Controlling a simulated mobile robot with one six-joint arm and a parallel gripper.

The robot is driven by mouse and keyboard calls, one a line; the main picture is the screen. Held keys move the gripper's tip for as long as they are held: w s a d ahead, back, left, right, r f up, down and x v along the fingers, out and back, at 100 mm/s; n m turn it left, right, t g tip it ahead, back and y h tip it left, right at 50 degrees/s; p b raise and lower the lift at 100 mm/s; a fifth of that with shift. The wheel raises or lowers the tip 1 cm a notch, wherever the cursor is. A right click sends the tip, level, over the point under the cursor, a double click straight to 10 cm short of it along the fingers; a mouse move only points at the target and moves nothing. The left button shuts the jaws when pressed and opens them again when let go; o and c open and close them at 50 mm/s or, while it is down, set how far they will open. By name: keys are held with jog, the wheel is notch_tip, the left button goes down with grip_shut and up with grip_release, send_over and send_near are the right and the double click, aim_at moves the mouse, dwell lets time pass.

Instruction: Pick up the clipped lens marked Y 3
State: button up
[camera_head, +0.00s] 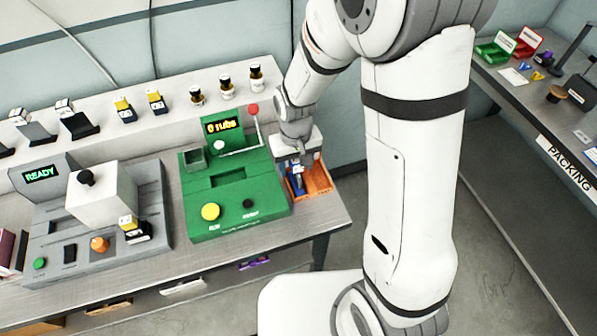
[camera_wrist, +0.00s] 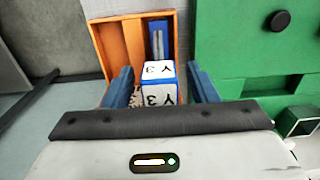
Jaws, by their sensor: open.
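The clipped lens marked Y 3 (camera_wrist: 158,71) shows in the wrist view as a white and blue block with "Y 3" on two faces. It stands in the orange tray (camera_wrist: 110,51). My gripper (camera_wrist: 160,82) is open, with one blue finger on each side of the block and a gap beside it on the right. Whether the left finger touches it I cannot tell. In the head view my gripper (camera_head: 298,172) is down over the orange tray (camera_head: 320,181), and the block is mostly hidden there.
A green machine (camera_head: 232,185) with a "0 rubs" display stands right beside the tray. A blue piece (camera_wrist: 158,38) lies in the tray behind the block. A grey machine (camera_head: 70,249) reading READY is further left. Bottles and clipped pieces stand on the back shelf (camera_head: 182,120).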

jog(key=shift+f, duration=1.15)
jog(key=shift+c, duration=0.3)
jog(key=c, duration=1)
jog(key=shift+r, duration=0.2)
